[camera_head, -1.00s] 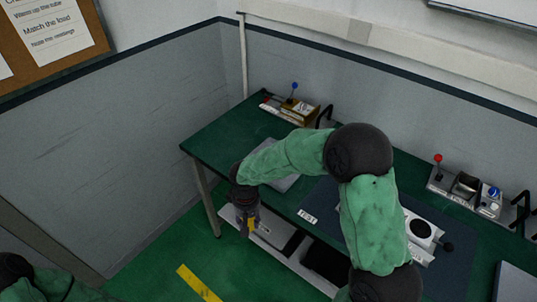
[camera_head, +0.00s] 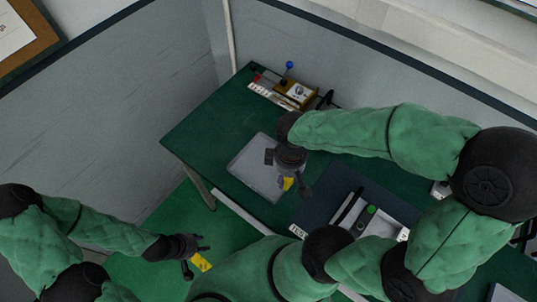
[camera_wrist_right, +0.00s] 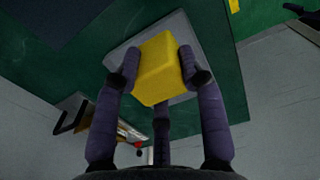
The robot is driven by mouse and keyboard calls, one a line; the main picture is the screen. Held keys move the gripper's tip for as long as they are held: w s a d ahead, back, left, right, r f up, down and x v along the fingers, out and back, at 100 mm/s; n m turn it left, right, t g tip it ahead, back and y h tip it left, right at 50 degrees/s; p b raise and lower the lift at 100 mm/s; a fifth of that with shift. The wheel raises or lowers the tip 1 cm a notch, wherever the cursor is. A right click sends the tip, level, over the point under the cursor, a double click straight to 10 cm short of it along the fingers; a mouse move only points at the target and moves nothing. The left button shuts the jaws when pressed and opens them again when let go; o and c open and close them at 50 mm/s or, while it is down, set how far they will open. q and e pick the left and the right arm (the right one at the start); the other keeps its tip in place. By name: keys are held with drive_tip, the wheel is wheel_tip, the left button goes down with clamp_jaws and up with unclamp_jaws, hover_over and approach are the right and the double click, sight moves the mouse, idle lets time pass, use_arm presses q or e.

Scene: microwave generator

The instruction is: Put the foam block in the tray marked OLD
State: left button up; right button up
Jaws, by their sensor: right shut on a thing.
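The yellow foam block (camera_wrist_right: 158,68) is between the fingers of my right gripper (camera_wrist_right: 165,75), which is shut on it. In the head view my right gripper (camera_head: 288,180) points down with the foam block (camera_head: 288,184) at its tips, over the right part of a pale grey tray (camera_head: 247,165) on the green bench. In the wrist view the tray (camera_wrist_right: 120,52) lies behind the block; I cannot tell the exact gap. No OLD marking is readable on it.
A control box (camera_head: 298,94) with a blue-knobbed lever stands at the bench's back corner. A dark mat (camera_head: 325,195) with a device (camera_head: 380,222) lies right of the tray. A small white label (camera_head: 298,231) is at the front edge. The bench (camera_head: 215,120) is clear left of the tray.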

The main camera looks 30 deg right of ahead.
drive_tip(key=w+f, duration=0.3)
drive_tip(key=w, duration=0.1)
drive_tip(key=w+f+b, duration=0.1)
drive_tip(key=w+f, duration=0.2)
drive_tip(key=w, duration=0.1)
drive_tip(key=w+f, duration=0.3)
drive_tip(key=w, duration=0.1)
drive_tip(key=shift+w+d+b, duration=0.3)
drive_tip(key=shift+d+b, duration=0.05)
drive_tip(key=shift+b, duration=0.05)
drive_tip(key=shift+w+f, duration=0.2)
drive_tip(key=shift+f, duration=0.05)
drive_tip(key=shift+w+f+b, duration=0.15)
drive_tip(key=shift+f+b, duration=0.15)
drive_tip(key=shift+f, duration=1.35)
drive_tip(key=shift+f, duration=0.15)
drive_tip(key=o, duration=0.7)
drive_tip(key=shift+o, duration=0.2)
